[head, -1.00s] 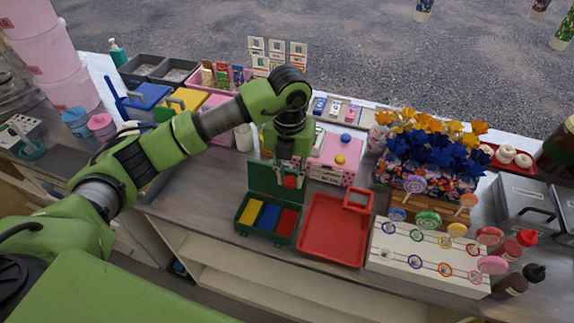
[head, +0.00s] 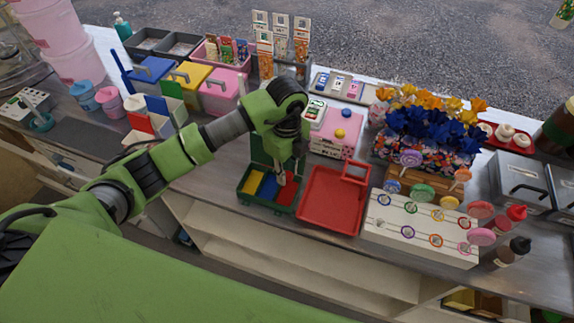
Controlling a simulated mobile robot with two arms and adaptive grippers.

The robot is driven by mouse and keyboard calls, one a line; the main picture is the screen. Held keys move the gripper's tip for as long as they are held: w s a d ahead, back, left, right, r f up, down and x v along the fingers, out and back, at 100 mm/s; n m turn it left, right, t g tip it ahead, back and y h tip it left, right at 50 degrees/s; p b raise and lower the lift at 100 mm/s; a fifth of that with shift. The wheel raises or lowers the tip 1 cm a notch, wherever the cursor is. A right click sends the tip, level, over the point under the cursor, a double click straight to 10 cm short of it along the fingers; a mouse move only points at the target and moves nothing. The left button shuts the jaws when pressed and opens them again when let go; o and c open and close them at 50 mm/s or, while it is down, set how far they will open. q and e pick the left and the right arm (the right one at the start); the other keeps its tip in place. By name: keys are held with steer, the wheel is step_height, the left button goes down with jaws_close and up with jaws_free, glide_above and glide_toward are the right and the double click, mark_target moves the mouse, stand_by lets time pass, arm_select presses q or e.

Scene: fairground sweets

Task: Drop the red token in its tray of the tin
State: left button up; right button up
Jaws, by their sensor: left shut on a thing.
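The green tin (head: 264,208) stands open on the counter, its lid raised at the back. Inside, from left to right, are a yellow tray (head: 254,181), a blue tray (head: 268,187) and a red tray (head: 287,195). My left gripper (head: 283,180) points down with its fingertips low over the red tray, near its back end. It is shut on the red token, which is hard to tell from the red of the tray behind it. I cannot tell whether the token touches the tray floor. My right gripper is out of view.
A white lollipop stand (head: 418,247) stands farther right. The counter's front edge runs close before the tin.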

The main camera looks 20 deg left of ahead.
arm_select(q)
steer(key=shift+f+b, duration=0.65)
steer(key=shift+f, duration=0.2)
step_height(320, 180, down, 6)
steer(key=b, duration=0.4)
steer(key=shift+r, duration=0.1)
steer(key=shift+f, duration=0.2)
steer(key=o, duration=0.9)
steer(key=shift+r, duration=0.1)
